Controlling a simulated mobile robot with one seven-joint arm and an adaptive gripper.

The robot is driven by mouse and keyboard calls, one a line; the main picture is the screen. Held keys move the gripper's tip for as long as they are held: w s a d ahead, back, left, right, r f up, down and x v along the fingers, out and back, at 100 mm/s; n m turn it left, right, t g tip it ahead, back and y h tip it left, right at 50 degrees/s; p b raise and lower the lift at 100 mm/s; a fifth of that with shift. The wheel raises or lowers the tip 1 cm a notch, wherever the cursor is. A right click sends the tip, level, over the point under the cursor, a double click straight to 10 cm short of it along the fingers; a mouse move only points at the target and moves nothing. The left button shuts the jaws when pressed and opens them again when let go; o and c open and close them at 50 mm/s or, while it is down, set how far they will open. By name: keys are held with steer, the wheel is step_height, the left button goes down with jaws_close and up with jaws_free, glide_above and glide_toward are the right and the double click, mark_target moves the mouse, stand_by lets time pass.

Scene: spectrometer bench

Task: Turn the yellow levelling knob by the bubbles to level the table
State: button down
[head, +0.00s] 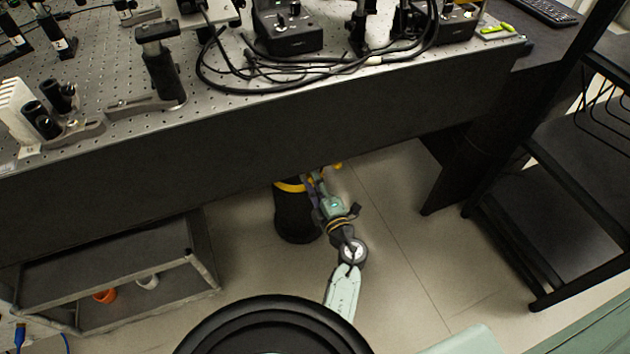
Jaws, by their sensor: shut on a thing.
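The optical table (230,150) is a dark slab with a perforated metal top. A black support leg (295,215) with a yellow band stands under its front edge. A small yellow part, seemingly the levelling knob (337,166), shows just below that edge, right of the leg. My gripper (316,179) reaches up from below beside the leg, its fingers at the knob. It is shut on the knob, though the contact is small and partly hidden by the fingers and table edge. I cannot make out any bubble level in this view.
A dark open shelf (120,270) holding an orange and a white item stands on the floor at left. A black rack (560,210) stands at right. Cables and instruments cover the tabletop. Pale floor (390,240) is clear right of my arm.

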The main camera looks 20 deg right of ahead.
steer(key=shift+n, duration=0.6)
steer(key=c, duration=1.3)
jaws_free()
